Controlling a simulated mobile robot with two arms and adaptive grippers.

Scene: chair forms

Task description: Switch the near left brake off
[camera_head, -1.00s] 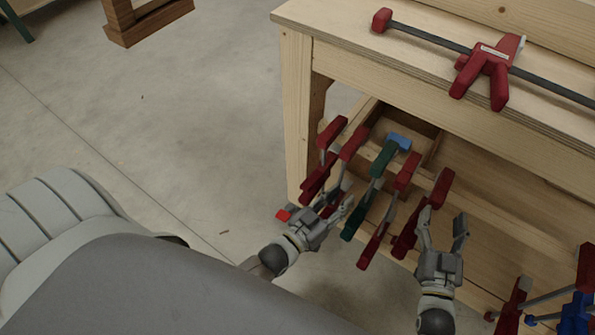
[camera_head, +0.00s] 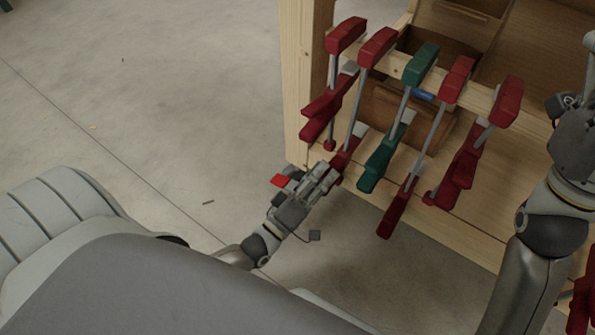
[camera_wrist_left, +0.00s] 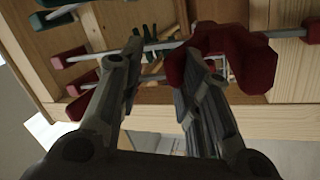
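A small red tab (camera_head: 280,181) shows at floor level by the foot of the bench's near left leg (camera_head: 305,90). It may be the brake, but its shape and setting are too small to tell. My left gripper (camera_head: 326,173) is just right of the tab, below the hanging clamps. In the left wrist view its two fingers (camera_wrist_left: 160,65) stand apart with nothing clearly held. A red clamp part (camera_wrist_left: 222,55) is close by the right finger; I cannot tell if they touch. My right gripper (camera_head: 575,105) is raised at the right edge, partly cut off, its opening unclear.
Several red clamps (camera_head: 379,47) and one green clamp (camera_head: 421,64) hang from the bench's wooden rail, close above my left gripper. Wooden compartments (camera_head: 440,50) lie behind them. The concrete floor (camera_head: 150,90) to the left is clear.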

